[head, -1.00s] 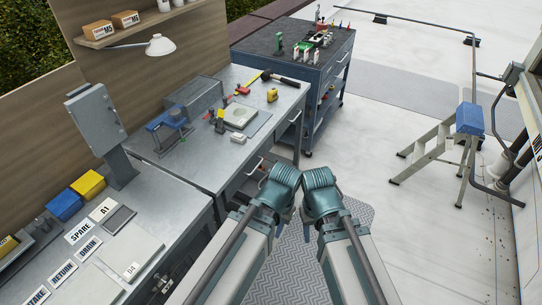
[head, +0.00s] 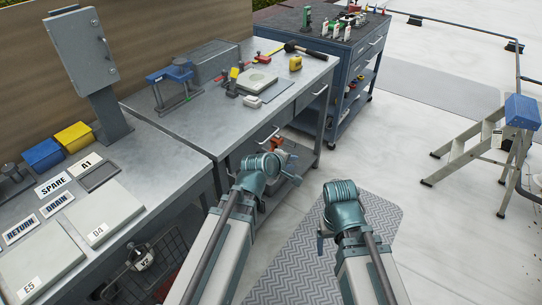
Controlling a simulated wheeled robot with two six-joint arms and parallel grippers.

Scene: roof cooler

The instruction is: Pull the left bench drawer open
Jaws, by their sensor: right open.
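The steel workbench (head: 215,120) has two drawers in its front. The left bench drawer (head: 250,146) looks shut, and its bar handle (head: 268,137) shows just above my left arm's wrist. The right drawer's handle (head: 319,90) is further along the front. My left gripper (head: 250,186) is below and in front of the left drawer handle, apart from it in the picture; its fingers are mostly hidden by the wrist. My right gripper (head: 321,242) is open and empty, low over the grey floor mat, clear of the bench.
A blue tool cart (head: 330,50) stands beyond the bench. A stepladder (head: 475,150) with a blue top is at the right. Things stand on the shelf under the bench, behind my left wrist. The pale floor between mat and ladder is clear.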

